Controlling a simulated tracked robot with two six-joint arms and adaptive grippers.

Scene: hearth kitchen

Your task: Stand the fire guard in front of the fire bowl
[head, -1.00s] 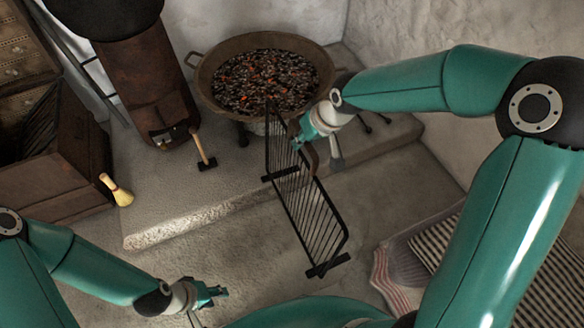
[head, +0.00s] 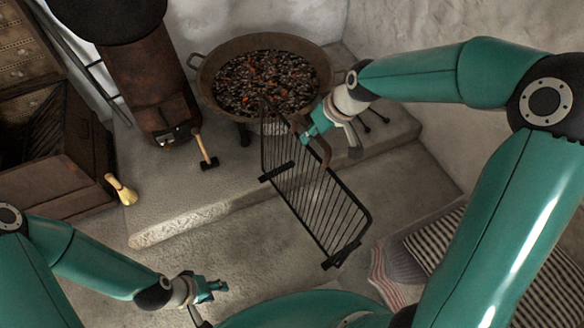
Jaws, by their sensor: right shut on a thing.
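The fire guard (head: 312,200), a black barred frame with two feet, slants across the middle of the head view. Its far end overlaps the front of the fire bowl (head: 210,88), and its near end reaches over the floor in front of the stone step. My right gripper (head: 308,130) is shut on the guard near its far upper end, by a brown handle-like part. The bowl is wide and brown, full of dark and glowing coals, and stands on the step. My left gripper (head: 215,289) is low at the left, away from the guard; its finger gap is unclear.
A mallet (head: 206,150) stands on the step left of the bowl, beside a rusty stove (head: 150,80). A small brush (head: 121,190) lies near a wooden chest (head: 60,180). Striped cushions (head: 440,245) lie at the right.

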